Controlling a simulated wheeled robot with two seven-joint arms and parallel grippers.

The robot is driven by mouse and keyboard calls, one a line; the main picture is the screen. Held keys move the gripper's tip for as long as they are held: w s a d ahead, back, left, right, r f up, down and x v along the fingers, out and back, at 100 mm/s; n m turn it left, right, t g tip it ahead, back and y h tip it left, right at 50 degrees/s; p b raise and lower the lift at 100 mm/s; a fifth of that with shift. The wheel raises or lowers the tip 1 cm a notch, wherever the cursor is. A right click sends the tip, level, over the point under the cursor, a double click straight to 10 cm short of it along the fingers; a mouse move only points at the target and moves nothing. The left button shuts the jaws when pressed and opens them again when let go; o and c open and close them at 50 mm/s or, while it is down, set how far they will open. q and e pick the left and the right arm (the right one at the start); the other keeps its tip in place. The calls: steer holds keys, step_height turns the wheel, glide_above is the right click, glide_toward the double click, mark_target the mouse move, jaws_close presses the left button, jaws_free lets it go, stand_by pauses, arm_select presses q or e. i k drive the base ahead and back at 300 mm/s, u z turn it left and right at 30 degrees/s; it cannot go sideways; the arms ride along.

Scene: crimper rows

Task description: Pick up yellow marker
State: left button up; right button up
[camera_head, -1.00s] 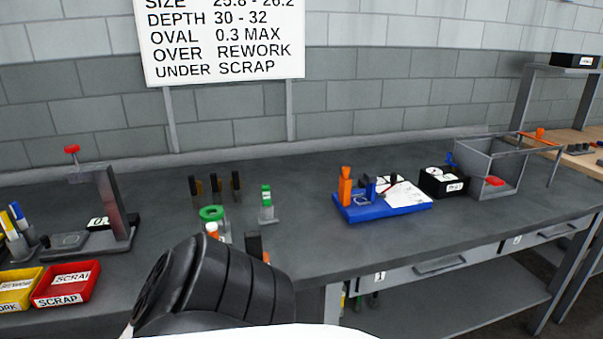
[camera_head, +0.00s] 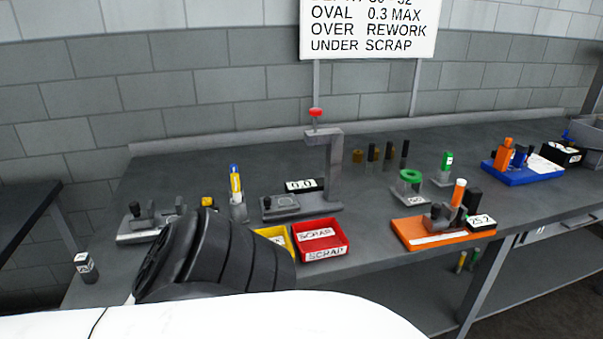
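A marker with a yellow body and a blue tip (camera_head: 236,183) stands upright in a small grey holder (camera_head: 238,210) on the left part of the bench. At this size I cannot tell whether one marker or two stand there. Neither of my grippers shows in the head view. A dark ribbed part of my own body and a white part fill the bottom of the picture and hide the bench's near left area.
Right of the holder stands a grey gauge stand with a red knob (camera_head: 316,113). In front are a red SCRAP bin (camera_head: 320,246) and a partly hidden yellow bin (camera_head: 283,238). An orange tray (camera_head: 415,236) lies further right. A grey fixture (camera_head: 140,232) is at left.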

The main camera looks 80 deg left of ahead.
mark_target(235, 176)
steer(key=k, duration=0.2)
steer(key=u, duration=1.2)
